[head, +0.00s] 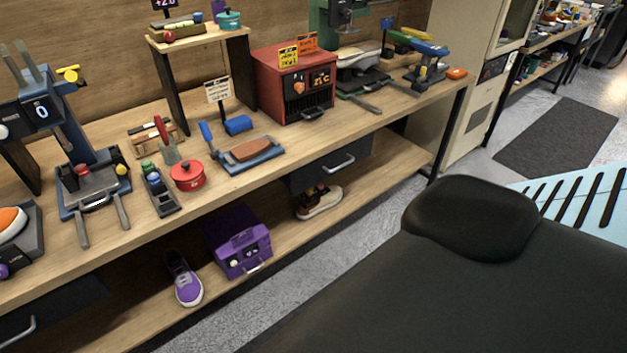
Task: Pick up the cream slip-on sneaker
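A cream and dark brown shoe (319,203) rests on the lower shelf, under the drawer and right of the purple box; its back part is in shadow. A whitish, shoe-like shape (361,56) sits on the green machine at the back of the bench; I cannot tell whether it is a sneaker. A purple sneaker (184,278) with a pale sole lies on the lower shelf, left of the purple box. I cannot tell for sure which is the cream slip-on. Neither of my grippers is in view.
A purple box (239,242) stands between the shoes on the lower shelf. The wooden bench top (330,140) above carries a red box (293,86), a red pot (187,175) and several tools. A large black padded shape (480,220) fills the lower right. Grey floor shows between.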

